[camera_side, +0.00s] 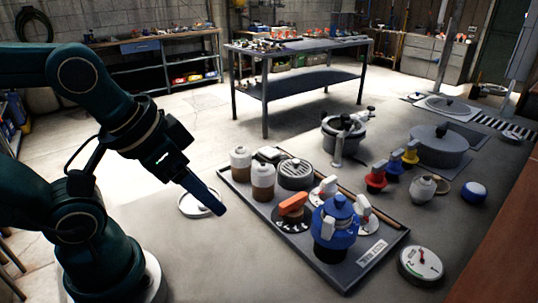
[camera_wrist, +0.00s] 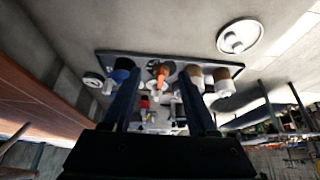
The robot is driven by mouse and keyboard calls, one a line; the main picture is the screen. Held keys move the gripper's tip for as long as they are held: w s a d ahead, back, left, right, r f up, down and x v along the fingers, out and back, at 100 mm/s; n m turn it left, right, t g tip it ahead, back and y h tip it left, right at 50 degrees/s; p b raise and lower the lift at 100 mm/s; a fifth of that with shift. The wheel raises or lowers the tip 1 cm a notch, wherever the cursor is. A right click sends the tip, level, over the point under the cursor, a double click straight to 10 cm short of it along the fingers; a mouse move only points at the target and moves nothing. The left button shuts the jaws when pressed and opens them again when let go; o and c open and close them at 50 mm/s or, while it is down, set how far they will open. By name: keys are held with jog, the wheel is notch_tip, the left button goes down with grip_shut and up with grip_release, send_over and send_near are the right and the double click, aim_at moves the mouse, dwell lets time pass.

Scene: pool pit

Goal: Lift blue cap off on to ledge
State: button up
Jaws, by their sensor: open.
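A large blue cap-like part (camera_side: 335,222) with a knob on top sits on a black base at the front of the grey tray (camera_side: 285,228). A smaller round jar with a blue top (camera_side: 473,191) stands on the floor at the right; I cannot tell which one is the task's cap. My gripper (camera_side: 218,205) is left of the tray, raised above the floor and apart from everything. In the wrist view my gripper (camera_wrist: 160,98) has its two fingers spread with nothing held. A blue part (camera_wrist: 123,64) shows there beyond the left finger, partly hidden.
The tray also holds brown-and-white jars (camera_side: 263,182), an orange-handled valve (camera_side: 293,206) and white-handled parts. Behind it stand a grey pot (camera_side: 342,138) and red, blue and yellow plugs (camera_side: 376,178). A round gauge (camera_side: 421,265) lies front right. A reddish-brown ledge (camera_side: 505,240) borders the right.

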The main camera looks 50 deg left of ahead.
jog(key=w+d+r+m, duration=0.1)
jog(key=w+r+m, duration=0.1)
jog(key=w+r, duration=0.3)
jog(key=m+g+h, duration=0.2)
jog(key=m, duration=0.1)
send_near(340, 197)
jog(key=w, duration=0.1)
jog(key=shift+m+g, duration=0.3)
jog(key=x, duration=0.6)
jog(key=shift+s+d+f, duration=0.15)
jog(key=shift+f, duration=0.3)
jog(key=shift+x, duration=0.8)
jog(key=shift+r, duration=0.1)
grip_shut()
